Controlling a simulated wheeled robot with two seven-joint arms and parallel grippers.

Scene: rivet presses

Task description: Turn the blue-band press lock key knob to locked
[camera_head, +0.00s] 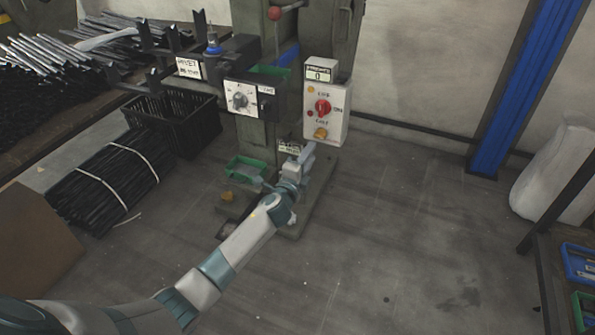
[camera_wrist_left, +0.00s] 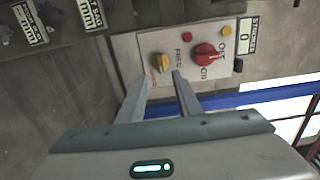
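The press carries a white control box (camera_head: 338,128) on its right side, with a red knob (camera_head: 322,107) and, below it, a yellow-orange knob (camera_head: 320,133). A blue ring (camera_head: 213,49) shows on the press at upper left. In the left wrist view the box appears turned sideways, with the yellow knob (camera_wrist_left: 160,62) left of the red knob (camera_wrist_left: 205,54). My left gripper (camera_head: 309,150) is just below the yellow knob. In the wrist view its fingertips (camera_wrist_left: 163,76) are apart and empty, close to the yellow knob. I cannot tell whether they touch it. My right gripper is out of view.
A second panel with a grey dial (camera_head: 240,98) is left of the box. A green tray (camera_head: 245,170) sits low on the press. A black crate (camera_head: 172,120) and bundled black rods (camera_head: 112,180) stand left. A blue post (camera_head: 520,90) is right; the floor between is clear.

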